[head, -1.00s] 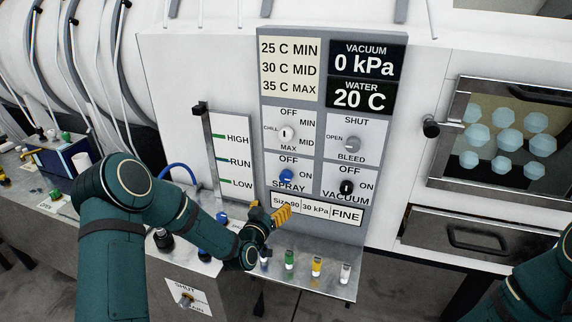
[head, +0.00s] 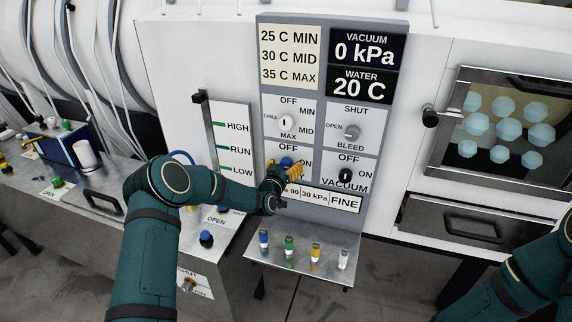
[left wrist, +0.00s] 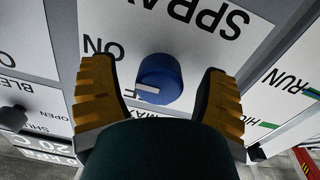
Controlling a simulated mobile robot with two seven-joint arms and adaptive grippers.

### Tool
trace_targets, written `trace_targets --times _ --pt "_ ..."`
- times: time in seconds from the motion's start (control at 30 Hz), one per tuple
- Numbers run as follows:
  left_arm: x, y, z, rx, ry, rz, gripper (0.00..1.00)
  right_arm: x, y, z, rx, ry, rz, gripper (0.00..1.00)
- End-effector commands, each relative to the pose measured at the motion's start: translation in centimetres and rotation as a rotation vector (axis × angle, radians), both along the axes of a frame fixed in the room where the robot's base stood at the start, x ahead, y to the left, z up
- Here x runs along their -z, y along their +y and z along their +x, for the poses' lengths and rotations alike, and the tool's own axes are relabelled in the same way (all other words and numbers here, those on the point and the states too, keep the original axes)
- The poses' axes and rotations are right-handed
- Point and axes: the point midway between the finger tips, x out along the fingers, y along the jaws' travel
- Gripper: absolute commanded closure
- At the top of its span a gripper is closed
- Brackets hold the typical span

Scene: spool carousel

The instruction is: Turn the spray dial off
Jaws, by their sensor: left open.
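The blue spray dial (head: 287,162) is on the grey control panel (head: 332,115), in the SPRAY cell at lower left. In the left wrist view the dial (left wrist: 160,78) is round, with a white mark on its lower left side, near a partly covered label. The ON label is to the upper left there. My left gripper (head: 284,171) is at the dial, its yellow fingers open on either side. In the left wrist view a gap shows between each finger of the gripper (left wrist: 157,80) and the dial. My right gripper is out of view.
The black vacuum dial (head: 345,175) is to the right, and the white chill dial (head: 285,122) is above. A shelf (head: 290,262) with several coloured pegs juts out below. A lever (head: 201,98) stands to the left of the panel.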

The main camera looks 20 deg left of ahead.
Motion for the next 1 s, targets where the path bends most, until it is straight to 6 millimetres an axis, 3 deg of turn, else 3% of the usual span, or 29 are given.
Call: trace_targets --times 0.43,0.63,1.0 --pt "0.0 0.0 0.8 0.000 0.000 0.000 0.24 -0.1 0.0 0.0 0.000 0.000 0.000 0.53" --pt "0.0 0.0 0.8 0.000 0.000 0.001 0.94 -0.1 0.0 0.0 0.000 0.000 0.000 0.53" --pt "0.2 0.0 0.8 0.000 0.000 -0.038 0.95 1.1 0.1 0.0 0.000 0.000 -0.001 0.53"
